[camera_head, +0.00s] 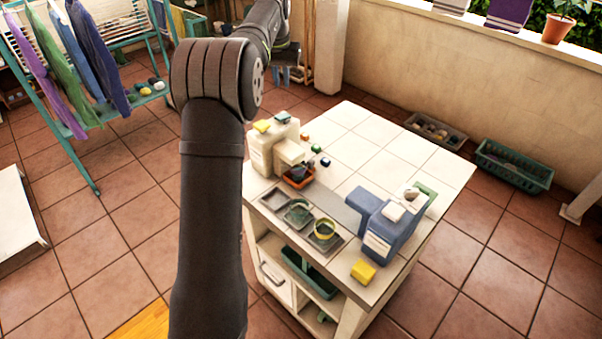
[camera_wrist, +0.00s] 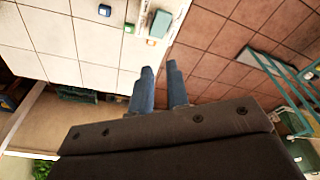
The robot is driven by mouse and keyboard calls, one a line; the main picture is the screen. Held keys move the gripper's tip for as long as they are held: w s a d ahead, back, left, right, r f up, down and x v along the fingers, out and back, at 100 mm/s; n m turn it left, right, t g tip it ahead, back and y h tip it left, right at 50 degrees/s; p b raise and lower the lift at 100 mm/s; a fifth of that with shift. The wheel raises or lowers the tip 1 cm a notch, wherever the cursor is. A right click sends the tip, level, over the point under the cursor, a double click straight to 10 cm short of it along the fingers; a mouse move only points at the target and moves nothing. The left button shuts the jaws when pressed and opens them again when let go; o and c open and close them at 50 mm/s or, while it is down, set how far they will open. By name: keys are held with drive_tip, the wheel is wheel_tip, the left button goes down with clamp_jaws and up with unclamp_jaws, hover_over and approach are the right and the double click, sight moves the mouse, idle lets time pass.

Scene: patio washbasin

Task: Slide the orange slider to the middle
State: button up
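I cannot make out a clear orange slider in either view. An orange-red tray (camera_head: 297,181) holding dark things stands nearer on the counter. An orange edge (camera_wrist: 150,42) shows under a teal-topped piece in the wrist view. My gripper (camera_head: 283,76) is behind the counter's far left side in the head view, apart from everything on it. In the wrist view its two blue fingers (camera_wrist: 160,70) stand apart with nothing between them.
A drying rack (camera_head: 70,115) stands at left. The counter's far right is clear.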

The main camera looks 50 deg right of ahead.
sight(311, 160)
drive_tip(key=o, duration=0.5)
drive_tip(key=s+f+m, duration=0.2)
drive_tip(key=s, duration=0.1)
drive_tip(key=s+f+m+y, duration=0.1)
drive_tip(key=s+f+m, duration=0.1)
drive_tip(key=s, duration=0.2)
drive_tip(key=s+d+f+m, duration=0.1)
drive_tip(key=s+f+m, duration=0.1)
drive_tip(key=s, duration=0.2)
drive_tip(key=shift+f+g+y, duration=0.2)
drive_tip(key=shift+g+y, duration=0.2)
drive_tip(key=shift+m, duration=0.3)
wheel_tip(311, 160, down, 16)
drive_tip(key=shift+s+f, duration=0.1)
drive_tip(key=shift+f, duration=0.7)
clamp_jaws()
